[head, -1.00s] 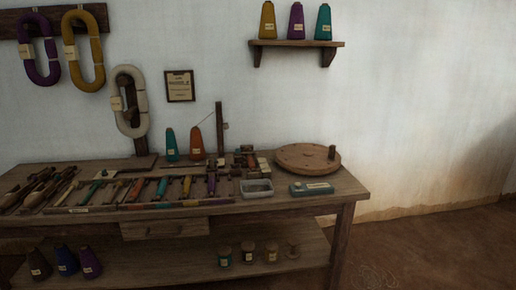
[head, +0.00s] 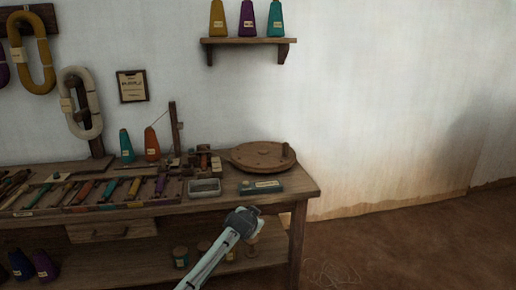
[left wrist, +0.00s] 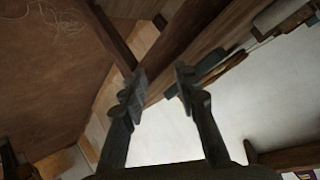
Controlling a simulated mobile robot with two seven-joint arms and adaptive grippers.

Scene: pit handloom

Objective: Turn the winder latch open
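A round wooden wheel with an upright peg handle (head: 262,156) lies at the right end of the bench and appears to be the winder. Small wooden and metal parts (head: 204,160) stand just left of it. I cannot make out a latch among them. My left gripper (head: 244,219) is in front of the bench's front edge, below the top, near the right front leg. In the left wrist view, the left gripper (left wrist: 160,84) has its two fingers apart with nothing between them. My right gripper is not in view.
A grey tray (head: 204,188) and a teal box (head: 261,187) sit near the bench's front edge. Tools cover the left of the bench top (head: 305,187). Spools stand on the lower shelf (head: 112,268). The floor right of the bench is clear except for loose thread (head: 335,273).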

